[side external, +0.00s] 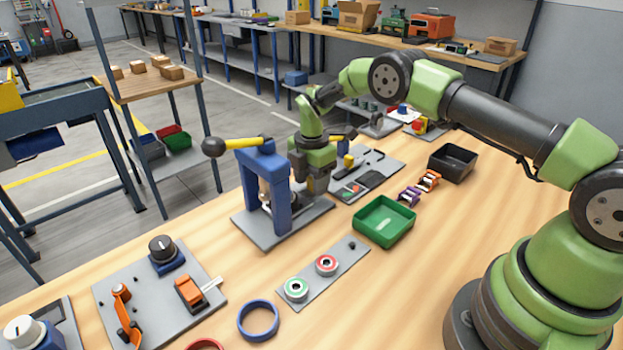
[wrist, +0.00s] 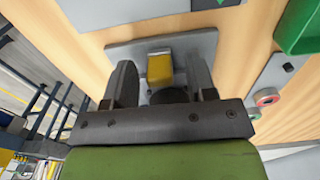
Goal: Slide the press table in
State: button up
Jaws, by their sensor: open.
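The press has a blue frame (side external: 262,185) on a grey base plate (side external: 250,232), with a yellow lever ending in a black ball. My gripper (side external: 318,190) points down at the right side of the press. In the wrist view my gripper (wrist: 160,82) is open, with a finger on each side of a yellow block (wrist: 159,67) above the grey plate (wrist: 120,52). This block seems to be the press table's front part; contact with the fingers cannot be told. The rest of the press table is largely hidden by the frame and my gripper.
A green tray (side external: 384,222) stands right of the press. A panel with green and red buttons (side external: 325,267) lies in front. A board with tools (side external: 372,180) lies behind. A black bin (side external: 453,162) is farther right. Bare bench shows between the tray and my base.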

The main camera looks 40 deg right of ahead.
grip_shut()
jog(key=shift+a, duration=2.4)
grip_release()
jog(key=shift+r, duration=0.1)
notch_tip(320, 180, up, 10)
